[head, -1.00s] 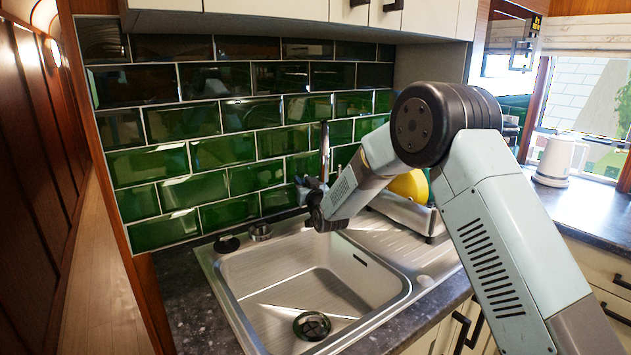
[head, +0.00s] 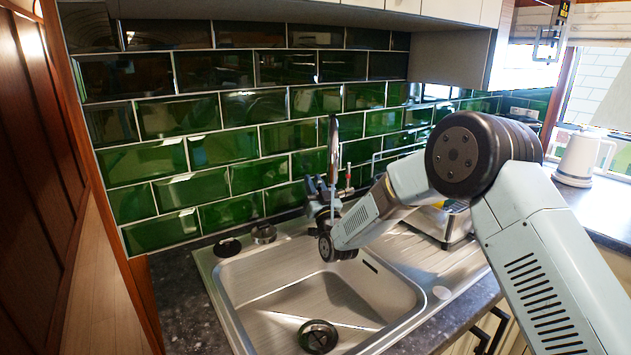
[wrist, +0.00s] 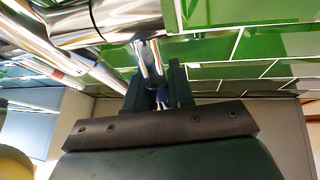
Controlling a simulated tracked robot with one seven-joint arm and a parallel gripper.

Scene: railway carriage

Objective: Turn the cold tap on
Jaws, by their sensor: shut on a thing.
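The chrome mixer tap stands behind the sink against the green tiles; its tall spout (head: 335,150) shows in the head view, with a red mark (head: 348,181) to its right. In the wrist view its shiny chrome body (wrist: 115,18) fills the upper left. My gripper (head: 316,188) is at the tap's left side. In the wrist view its two dark fingers (wrist: 158,82) are shut on the cold tap handle (wrist: 151,58), a slim chrome lever with blue (wrist: 162,97) showing between the fingers. The fingers partly hide the handle. I cannot see water running.
The steel sink basin (head: 300,292) with its drain (head: 318,337) lies below my wrist. A dish rack (head: 452,222) stands right of it, partly behind my arm. A white kettle (head: 584,157) is farther right. A wooden wall (head: 35,190) closes the left side.

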